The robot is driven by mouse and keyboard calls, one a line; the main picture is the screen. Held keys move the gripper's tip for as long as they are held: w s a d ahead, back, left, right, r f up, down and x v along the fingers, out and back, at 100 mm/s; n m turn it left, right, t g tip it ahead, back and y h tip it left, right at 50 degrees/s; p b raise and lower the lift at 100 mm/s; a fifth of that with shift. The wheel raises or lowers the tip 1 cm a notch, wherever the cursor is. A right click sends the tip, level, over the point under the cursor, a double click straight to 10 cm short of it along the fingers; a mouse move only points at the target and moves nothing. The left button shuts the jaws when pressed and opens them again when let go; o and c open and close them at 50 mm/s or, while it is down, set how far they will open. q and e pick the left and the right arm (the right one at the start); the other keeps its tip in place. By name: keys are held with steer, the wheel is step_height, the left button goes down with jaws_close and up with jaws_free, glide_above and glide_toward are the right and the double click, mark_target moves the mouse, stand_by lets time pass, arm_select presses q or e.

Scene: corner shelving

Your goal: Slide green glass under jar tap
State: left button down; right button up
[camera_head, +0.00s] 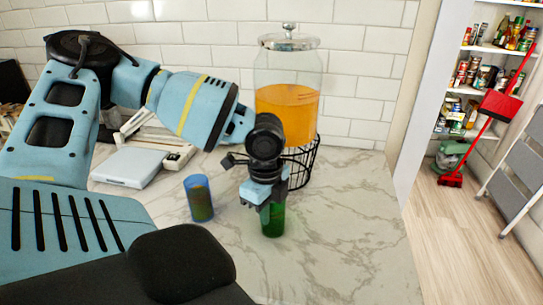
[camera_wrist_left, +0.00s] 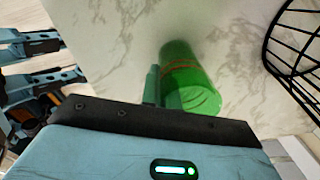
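The green glass (camera_head: 273,222) stands on the marble counter, directly below my left gripper (camera_head: 268,205). In the left wrist view, the green glass (camera_wrist_left: 188,72) is tinted and see-through. The two fingers of my left gripper (camera_wrist_left: 162,88) are close together at its near left side, one showing greenish; they look closed on the glass's wall. The jar (camera_head: 288,95) with orange drink and a metal lid stands on a black wire stand (camera_head: 302,165) just behind and right of the glass. Its tap is hidden behind my left wrist. My right gripper seems to show in the left wrist view (camera_wrist_left: 40,75).
A blue glass (camera_head: 199,198) stands left of the green one. A pale blue box (camera_head: 128,166) lies further left. The counter is clear to the right, up to its edge near the open pantry shelves (camera_head: 485,80) and red broom (camera_head: 495,110).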

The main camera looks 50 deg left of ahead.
arm_select(q)
steer(key=shift+s+a, duration=0.25)
steer(key=shift+a, duration=0.15)
steer(key=c, duration=1.6)
jaws_free()
steer(key=shift+r, duration=3.95)
steer(key=shift+d, duration=0.1)
